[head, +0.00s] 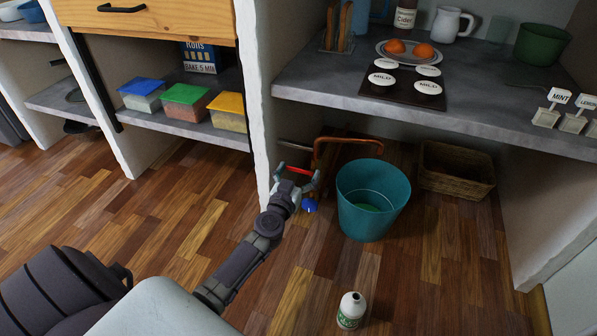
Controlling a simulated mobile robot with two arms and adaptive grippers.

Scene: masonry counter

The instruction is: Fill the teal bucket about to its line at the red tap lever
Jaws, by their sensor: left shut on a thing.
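The teal bucket (354,223) stands upright on the wooden floor under the counter. The copper tap spout (347,141) arches over the bucket's back rim. The red tap lever (299,170) is left of the bucket. My left gripper (298,174) is shut on the red lever, with a finger at each side. A blue knob or lever (309,205) shows just below the gripper. My right gripper is out of view.
A wicker basket (456,170) stands right of the bucket under the counter. A white bottle (351,310) stands on the floor in front. A white wall (254,95) is close to the left of the lever. The grey counter (330,90) overhangs the tap. Floor between is clear.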

